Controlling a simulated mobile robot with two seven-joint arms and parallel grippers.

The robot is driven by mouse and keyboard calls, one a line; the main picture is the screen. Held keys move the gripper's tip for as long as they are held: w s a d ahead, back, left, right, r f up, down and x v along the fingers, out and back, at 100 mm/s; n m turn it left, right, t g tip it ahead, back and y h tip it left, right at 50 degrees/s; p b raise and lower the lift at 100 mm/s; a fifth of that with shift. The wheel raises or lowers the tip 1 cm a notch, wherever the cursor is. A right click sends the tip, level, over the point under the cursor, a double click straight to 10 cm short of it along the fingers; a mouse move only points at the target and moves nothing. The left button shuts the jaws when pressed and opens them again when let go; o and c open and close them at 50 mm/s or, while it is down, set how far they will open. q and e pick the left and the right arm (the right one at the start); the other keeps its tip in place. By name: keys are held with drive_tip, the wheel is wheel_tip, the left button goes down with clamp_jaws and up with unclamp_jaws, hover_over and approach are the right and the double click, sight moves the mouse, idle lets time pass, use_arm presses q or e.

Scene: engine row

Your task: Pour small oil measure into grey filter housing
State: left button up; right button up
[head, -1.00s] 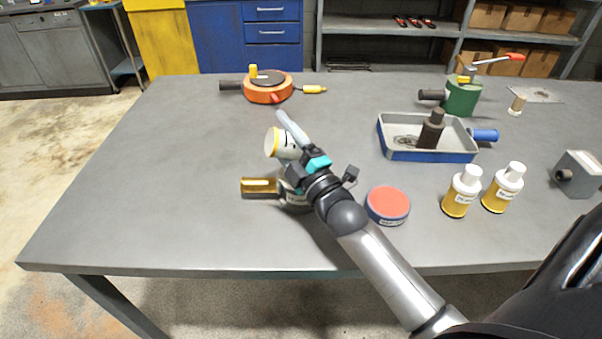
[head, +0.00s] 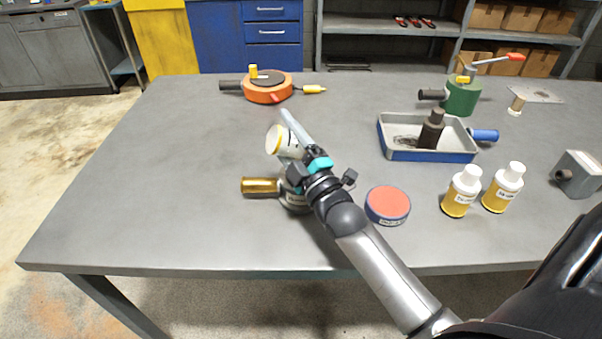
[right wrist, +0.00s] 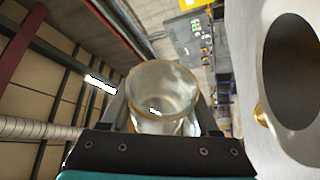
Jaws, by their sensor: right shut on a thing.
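The small oil measure (head: 280,141), a pale cup with a yellow band, is tilted well over in my right gripper (head: 291,144). In the right wrist view the measure (right wrist: 162,92) looks glassy, with an amber tint low down, between the two fingers. My right gripper is shut on it. The grey filter housing (head: 293,200) stands on the bench below, mostly hidden by my wrist, with a brass stub pointing left. The right wrist view shows the housing (right wrist: 245,60) with its dark round opening, to the right of the measure. No oil stream is visible. My left gripper is not in view.
A red-topped round tin (head: 388,204) sits close right of my wrist. Two oil bottles (head: 462,191) stand farther right. A blue-edged tray (head: 425,154) holds a dark filter. An orange housing (head: 267,89) and a green housing (head: 461,97) stand behind. The bench's left side is clear.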

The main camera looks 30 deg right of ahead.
drive_tip(key=shift+s+d+r+m+t+h, duration=0.1)
drive_tip(key=shift+d+m+t+h, duration=0.2)
drive_tip(key=shift+m, duration=0.35)
drive_tip(key=shift+s+d+r+m+g+h, duration=0.1)
drive_tip(key=shift+m+h, duration=0.25)
drive_tip(key=shift+m, duration=0.35)
drive_tip(key=shift+d+m+t+h, duration=0.2)
drive_tip(key=shift+m+h, duration=0.15)
drive_tip(key=shift+m, duration=0.3)
idle(0.7)
idle(0.7)
